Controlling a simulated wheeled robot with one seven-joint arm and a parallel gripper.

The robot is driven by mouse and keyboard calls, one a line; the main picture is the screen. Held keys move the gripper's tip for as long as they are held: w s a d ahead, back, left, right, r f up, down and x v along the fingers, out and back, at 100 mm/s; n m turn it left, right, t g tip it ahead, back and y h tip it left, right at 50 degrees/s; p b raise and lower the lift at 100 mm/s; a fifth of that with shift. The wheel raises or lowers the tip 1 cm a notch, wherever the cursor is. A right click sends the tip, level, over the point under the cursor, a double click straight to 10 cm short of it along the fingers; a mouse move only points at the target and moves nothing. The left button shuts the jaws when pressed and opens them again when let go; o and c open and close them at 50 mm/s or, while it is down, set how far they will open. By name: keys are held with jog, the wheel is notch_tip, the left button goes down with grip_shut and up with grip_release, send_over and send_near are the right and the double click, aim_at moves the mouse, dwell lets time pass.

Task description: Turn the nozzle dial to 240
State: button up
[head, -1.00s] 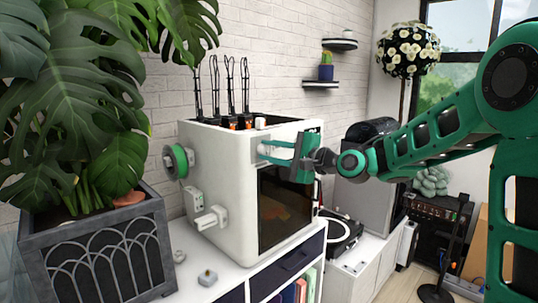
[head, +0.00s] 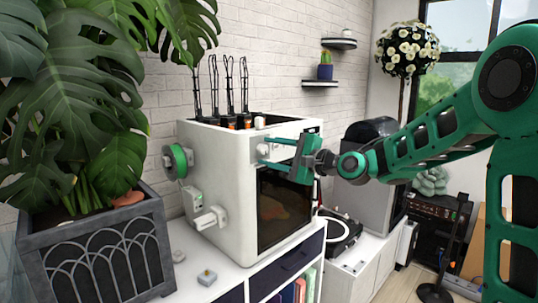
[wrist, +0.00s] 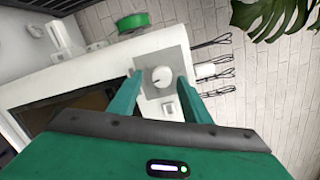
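The 3D printer (head: 225,165) is a white box with a dark front window. In the wrist view, a round white dial (wrist: 161,76) sits on a grey plate on the printer's front. It carries a small dark mark, but I cannot read its setting. In the head view, the dial (head: 264,149) is at the upper left of the front face. My green gripper (head: 266,152) faces it. In the wrist view, the fingers stand apart, one on either side of the dial, with gaps visible. I cannot tell how far the fingertips are from the plate.
A green spool (head: 176,161) and white fittings are on the printer's left side. A small white switch (wrist: 169,108) is beside the dial. A large potted plant (head: 95,245) stands at left. A small grey knob-like object (head: 207,277) lies on the white cabinet top.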

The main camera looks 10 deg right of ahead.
jog(key=shift+s+r, duration=0.1)
jog(key=shift+s, duration=0.05)
jog(key=v, duration=1)
jog(key=shift+d, duration=0.25)
jog(key=shift+s, duration=0.1)
jog(key=s+d+f+n+g+h, duration=0.35)
jog(key=s+d+f, duration=0.25)
jog(key=f, duration=0.3)
jog(key=s+d+f+n+g+h, duration=0.3)
jog(key=s+d+f+h, duration=0.25)
jog(key=s+f, duration=0.2)
jog(key=s+d+f+g, duration=0.2)
jog(key=s+d, duration=0.1)
jog(key=s, duration=0.5)
jog(key=s+d+f+n+g+h, duration=0.1)
jog(key=s+d+f+g, duration=0.1)
jog(key=s, duration=0.6)
jog(key=s+d+f+g+h, duration=0.1)
jog(key=s+d+f+g, duration=0.2)
jog(key=s, duration=0.6)
jog(key=shift+d+n, duration=0.35)
jog(key=shift+d, duration=0.65)
